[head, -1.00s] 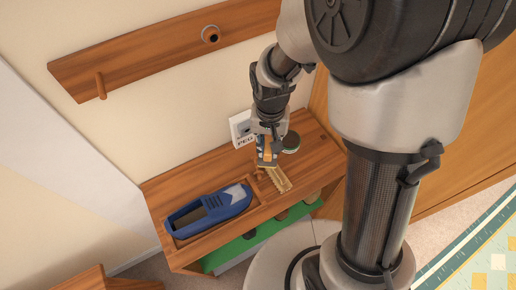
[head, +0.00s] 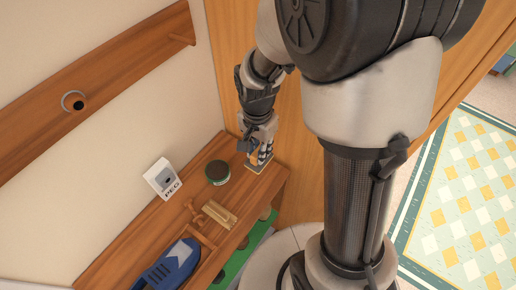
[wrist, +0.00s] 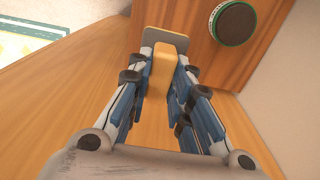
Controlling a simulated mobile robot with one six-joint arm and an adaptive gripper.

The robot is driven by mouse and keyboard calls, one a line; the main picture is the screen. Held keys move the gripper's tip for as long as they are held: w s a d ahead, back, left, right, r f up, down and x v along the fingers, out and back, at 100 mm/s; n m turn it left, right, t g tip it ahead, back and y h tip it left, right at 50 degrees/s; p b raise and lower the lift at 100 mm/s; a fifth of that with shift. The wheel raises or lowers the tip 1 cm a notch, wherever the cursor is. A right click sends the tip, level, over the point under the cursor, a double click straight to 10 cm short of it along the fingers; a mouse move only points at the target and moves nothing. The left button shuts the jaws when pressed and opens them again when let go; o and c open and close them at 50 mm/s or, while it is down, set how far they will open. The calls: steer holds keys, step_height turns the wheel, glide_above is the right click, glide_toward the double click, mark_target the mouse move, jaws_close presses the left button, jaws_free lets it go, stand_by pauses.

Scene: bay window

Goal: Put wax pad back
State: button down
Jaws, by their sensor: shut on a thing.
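My gripper (head: 259,150) is shut on a small yellow block with a flat grey-tan plate at its end, which looks like the wax pad (head: 257,167). In the wrist view, the block of the wax pad (wrist: 163,72) sits between the fingertips of my gripper (wrist: 164,62). The pad is over the right end of the wooden shelf (head: 168,214), close to its top; I cannot tell whether it touches. A round dark tin with a green rim (head: 217,172) stands to the left of the pad, apart from it. It also shows in the wrist view (wrist: 233,24).
A light wooden piece (head: 219,213) and a blue device (head: 170,264) lie farther left on the shelf. A white card marked PEG (head: 162,179) stands at the wall. A wooden rail (head: 95,75) is above. A wooden panel (head: 290,190) rises beside the shelf's right end.

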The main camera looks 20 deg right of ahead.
steer(key=shift+f, duration=0.2)
steer(key=shift+f+b, duration=5.3)
steer(key=shift+f, duration=1.3)
steer(key=shift+f, duration=0.25)
steer(key=c, duration=1.4)
jaws_free()
steer(key=shift+o, duration=0.2)
steer(key=shift+r, duration=0.1)
